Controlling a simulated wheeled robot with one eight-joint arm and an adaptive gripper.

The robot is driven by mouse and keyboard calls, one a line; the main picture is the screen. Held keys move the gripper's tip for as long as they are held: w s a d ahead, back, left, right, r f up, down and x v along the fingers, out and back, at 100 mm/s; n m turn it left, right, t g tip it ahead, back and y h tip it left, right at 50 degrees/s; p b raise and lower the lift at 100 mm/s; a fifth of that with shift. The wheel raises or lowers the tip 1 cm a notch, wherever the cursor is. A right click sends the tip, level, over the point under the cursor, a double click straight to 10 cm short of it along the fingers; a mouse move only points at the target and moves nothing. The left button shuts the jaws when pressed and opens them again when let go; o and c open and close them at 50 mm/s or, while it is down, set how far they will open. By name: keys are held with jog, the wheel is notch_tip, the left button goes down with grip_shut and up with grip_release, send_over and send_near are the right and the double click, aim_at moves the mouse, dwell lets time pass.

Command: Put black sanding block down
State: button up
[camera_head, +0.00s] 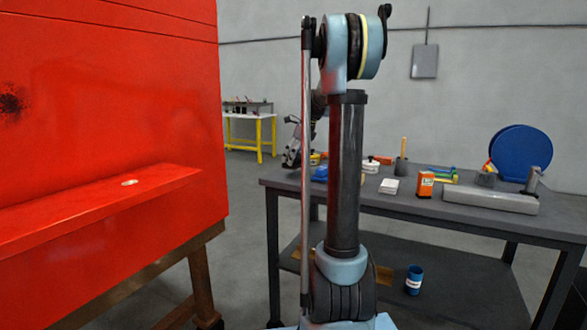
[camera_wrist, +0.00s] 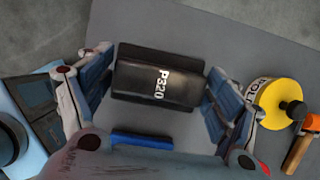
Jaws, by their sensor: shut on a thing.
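The black sanding block (camera_wrist: 158,78), marked "P320" in white, shows in the wrist view between the two fingers of my gripper (camera_wrist: 160,85). My gripper is shut on it, with a finger at each of its ends. The grey tabletop (camera_wrist: 218,40) lies below the block; I cannot tell whether the block touches it. In the head view my gripper (camera_head: 292,155) hangs near the left end of the workbench (camera_head: 400,205), partly behind my arm. The block cannot be made out there.
A blue item (camera_wrist: 140,140) lies near the block. A yellow round item (camera_wrist: 278,100) is at right. An orange box (camera_head: 425,184), white item (camera_head: 389,186) and grey bar (camera_head: 490,199) stand on the bench. A red panel (camera_head: 110,130) rises at left.

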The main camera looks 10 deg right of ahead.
aim_at(294, 164)
jog(key=shift+f, duration=1.75)
jog(key=o, duration=0.9)
jog(key=shift+f, duration=0.1)
jog(key=shift+c, duration=0.2)
